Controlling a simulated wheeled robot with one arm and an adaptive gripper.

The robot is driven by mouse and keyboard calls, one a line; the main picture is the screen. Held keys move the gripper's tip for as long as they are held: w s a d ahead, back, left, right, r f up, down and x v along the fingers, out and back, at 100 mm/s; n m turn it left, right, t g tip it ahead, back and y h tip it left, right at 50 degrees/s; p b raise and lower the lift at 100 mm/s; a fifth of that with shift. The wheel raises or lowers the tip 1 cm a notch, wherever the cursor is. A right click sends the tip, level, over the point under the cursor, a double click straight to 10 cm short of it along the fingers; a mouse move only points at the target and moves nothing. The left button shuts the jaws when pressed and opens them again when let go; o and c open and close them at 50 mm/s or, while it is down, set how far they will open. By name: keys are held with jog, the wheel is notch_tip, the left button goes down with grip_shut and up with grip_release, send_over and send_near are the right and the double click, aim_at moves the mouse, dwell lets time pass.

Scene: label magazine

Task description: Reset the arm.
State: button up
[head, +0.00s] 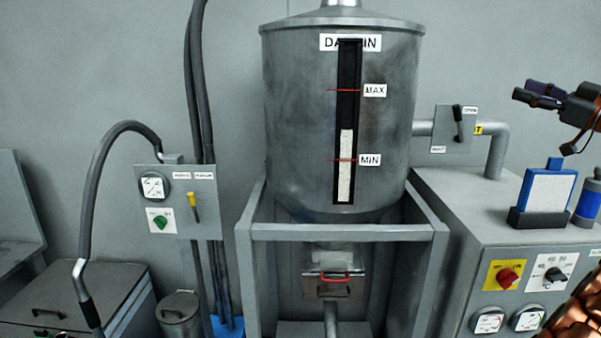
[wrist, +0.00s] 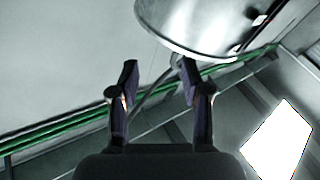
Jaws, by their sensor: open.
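My gripper (head: 538,96) shows at the upper right edge of the head view, raised in the air above the grey cabinet and to the right of the tank. In the wrist view my gripper (wrist: 158,85) has its two dark fingers spread apart, with nothing between them. The jaws are open and empty. Part of my arm also shows at the lower right of the head view.
A metal tank (head: 300,120) with MAX and MIN marks stands on a grey frame (head: 340,232). Right of it are a lever panel (head: 453,128), a blue-framed white board (head: 547,190) and a cabinet (head: 450,210) with knobs. A switch panel (head: 180,200) is at left.

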jog(key=w+a+f+m+g+b, duration=0.25)
jog(key=w+a+f, duration=0.2)
jog(key=a, duration=0.45)
jog(key=w+a+f+m+g+b, duration=0.1)
jog(key=w+a+f+m+g, duration=0.3)
jog(key=a, duration=0.6)
jog(key=s+a+f+m+g+b, duration=0.1)
jog(key=s+a+f+g, duration=0.1)
jog(key=s+a+f, duration=0.45)
jog(key=s+a+f+m+g+b, duration=0.1)
jog(key=s+a+f+g, duration=0.2)
jog(key=a+f, duration=0.65)
jog(key=s+a+f+g+h+b, duration=0.15)
jog(key=s+a+f, duration=0.25)
jog(key=s+f, duration=0.45)
jog(key=s+a+f+g+h+b, duration=0.1)
jog(key=s+a+f+g+h, duration=0.2)
jog(key=s+f, duration=0.55)
jog(key=s+d+f+g+h, duration=0.1)
jog(key=s+f, duration=0.3)
jog(key=s, duration=0.4)
jog(key=s+d+f+g+h+b, duration=0.1)
jog(key=s+d+f+h, duration=0.1)
jog(key=s+f, duration=0.3)
jog(key=s+d+f+m+g+h, duration=0.1)
jog(key=s+d+f, duration=0.3)
jog(key=s, duration=0.6)
jog(key=shift+s+f+h+b, duration=0.25)
jog(key=shift+s+h+b, duration=0.15)
jog(key=shift+h, duration=0.45)
